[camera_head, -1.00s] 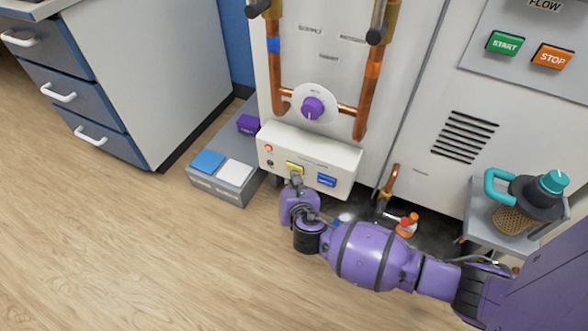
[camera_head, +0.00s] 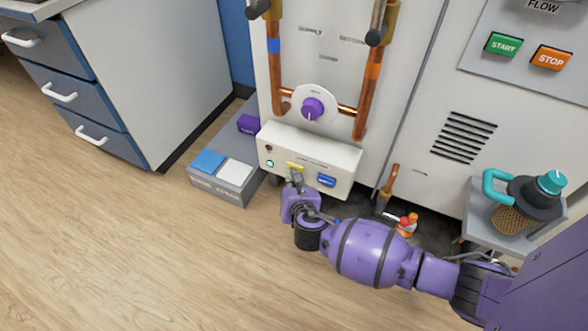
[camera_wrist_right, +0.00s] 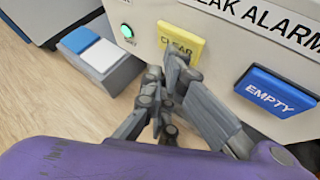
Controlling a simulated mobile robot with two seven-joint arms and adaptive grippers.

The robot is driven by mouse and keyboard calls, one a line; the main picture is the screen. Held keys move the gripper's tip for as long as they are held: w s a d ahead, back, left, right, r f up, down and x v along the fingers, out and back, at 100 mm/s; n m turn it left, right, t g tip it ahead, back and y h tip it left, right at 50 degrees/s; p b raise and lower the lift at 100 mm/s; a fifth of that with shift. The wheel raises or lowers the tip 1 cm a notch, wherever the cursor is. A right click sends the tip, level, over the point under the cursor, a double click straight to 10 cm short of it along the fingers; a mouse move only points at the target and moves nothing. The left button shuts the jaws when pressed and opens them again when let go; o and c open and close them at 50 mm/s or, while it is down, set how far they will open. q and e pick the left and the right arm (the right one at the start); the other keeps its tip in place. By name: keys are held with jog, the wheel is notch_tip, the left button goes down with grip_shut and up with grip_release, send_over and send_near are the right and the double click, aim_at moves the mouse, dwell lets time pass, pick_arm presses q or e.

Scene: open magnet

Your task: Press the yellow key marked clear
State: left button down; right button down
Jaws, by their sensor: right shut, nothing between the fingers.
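The yellow key marked CLEAR (camera_head: 295,166) is on the front of the white leak alarm box (camera_head: 340,158). In the right wrist view the key (camera_wrist_right: 184,38) shows its lettering, partly covered by my fingers. My right gripper (camera_head: 296,177) is shut and empty, its fingertips at the key's lower part. In the wrist view the gripper (camera_wrist_right: 174,66) overlaps the key's lower edge and seems to touch it. A green lamp (camera_head: 270,163) glows at the box's left; the lamp above it (camera_head: 268,149) is dark. My left gripper is not in view.
A blue EMPTY key (camera_head: 326,180) sits right of the yellow key. A grey pedestal with blue (camera_head: 208,161) and white (camera_head: 236,173) pads stands left. Copper pipes (camera_head: 359,120) rise above. A flask (camera_head: 533,195) stands on a shelf at right.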

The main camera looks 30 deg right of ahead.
jog(key=s+a+p, duration=0.2)
jog(key=s+a, duration=0.2)
jog(key=a, duration=0.1)
dwell(0.9)
dwell(0.5)
